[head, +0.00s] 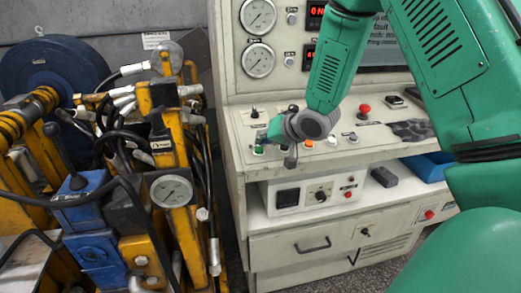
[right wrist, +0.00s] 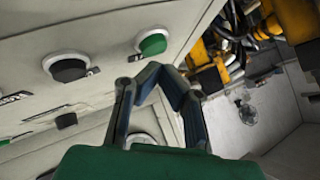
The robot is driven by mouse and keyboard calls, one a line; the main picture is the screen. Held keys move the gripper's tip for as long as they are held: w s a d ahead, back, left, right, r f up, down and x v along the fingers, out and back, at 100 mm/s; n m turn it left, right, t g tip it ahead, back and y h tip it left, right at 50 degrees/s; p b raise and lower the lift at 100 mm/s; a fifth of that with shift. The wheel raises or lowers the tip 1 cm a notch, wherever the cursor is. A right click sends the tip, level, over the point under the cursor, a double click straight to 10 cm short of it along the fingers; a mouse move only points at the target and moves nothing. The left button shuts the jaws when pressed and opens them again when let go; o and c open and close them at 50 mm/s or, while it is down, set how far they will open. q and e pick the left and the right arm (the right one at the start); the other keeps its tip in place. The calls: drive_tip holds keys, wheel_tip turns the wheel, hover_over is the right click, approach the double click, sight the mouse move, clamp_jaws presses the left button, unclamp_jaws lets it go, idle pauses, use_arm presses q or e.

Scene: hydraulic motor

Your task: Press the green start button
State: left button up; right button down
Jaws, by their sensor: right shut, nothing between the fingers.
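The green button (head: 258,151) is on the sloped front panel of the pale console, near its left end. In the right wrist view the green button (right wrist: 153,43) has a white rim and stands just beyond my fingertips, with a visible gap in the picture. My right gripper (head: 263,140) is small and partly hidden by its wrist in the head view, close above the green button. In the right wrist view my right gripper (right wrist: 160,70) is shut and empty, its fingertips together. I cannot tell contact from the head view. My left gripper is not in view.
A black button (right wrist: 68,67) sits beside the green one. The console also carries an orange button (head: 307,144), a white button (head: 331,141) and a red mushroom button (head: 364,109). A yellow and blue hydraulic rig (head: 155,150) stands close on the left.

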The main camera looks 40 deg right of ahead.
drive_tip(key=shift+a+r, duration=0.15)
drive_tip(key=shift+a, duration=0.25)
drive_tip(key=shift+a+r, duration=0.1)
drive_tip(key=shift+a, duration=0.15)
drive_tip(key=shift+d+f, duration=0.35)
drive_tip(key=shift+d, duration=0.2)
drive_tip(key=shift+d+f, duration=0.1)
drive_tip(key=shift+f, duration=0.15)
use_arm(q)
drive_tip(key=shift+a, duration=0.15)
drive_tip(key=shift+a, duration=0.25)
use_arm(e)
drive_tip(key=shift+a+r, duration=0.1)
drive_tip(key=shift+a, duration=0.25)
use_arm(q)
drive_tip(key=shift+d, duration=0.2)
use_arm(e)
drive_tip(key=shift+d+f, duration=0.3)
drive_tip(key=shift+a+r, duration=0.1)
drive_tip(key=shift+a, duration=0.05)
use_arm(q)
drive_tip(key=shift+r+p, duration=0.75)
drive_tip(key=shift+p, duration=0.05)
use_arm(e)
drive_tip(key=shift+s+a+r, duration=0.1)
drive_tip(key=shift+a+r, duration=0.15)
drive_tip(key=shift+r, duration=0.45)
